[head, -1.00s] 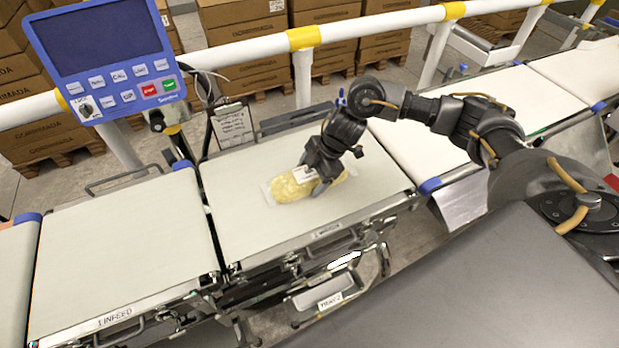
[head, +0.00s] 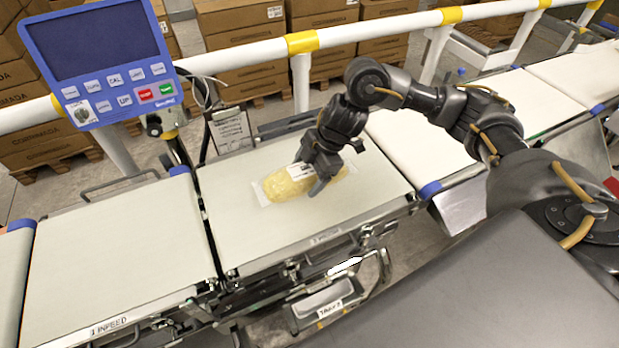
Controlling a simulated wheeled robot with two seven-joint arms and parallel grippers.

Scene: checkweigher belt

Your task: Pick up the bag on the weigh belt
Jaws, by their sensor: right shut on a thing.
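The bag (head: 284,186) is a clear pack with yellowish contents and a white label. It is at the middle of the weigh belt (head: 235,235), a pale belt section. My right gripper (head: 312,180) reaches down over the bag's right part and is shut on it. Its fingers hide some of the bag. I cannot tell whether the bag touches the belt or is slightly above it. My left gripper is not in view.
The infeed belt (head: 115,255) on the left and the belt on the right (head: 420,150) are empty. A blue control panel (head: 108,60) stands at the upper left. A white rail with yellow bands (head: 370,30) runs behind, with stacked cartons (head: 240,45) beyond.

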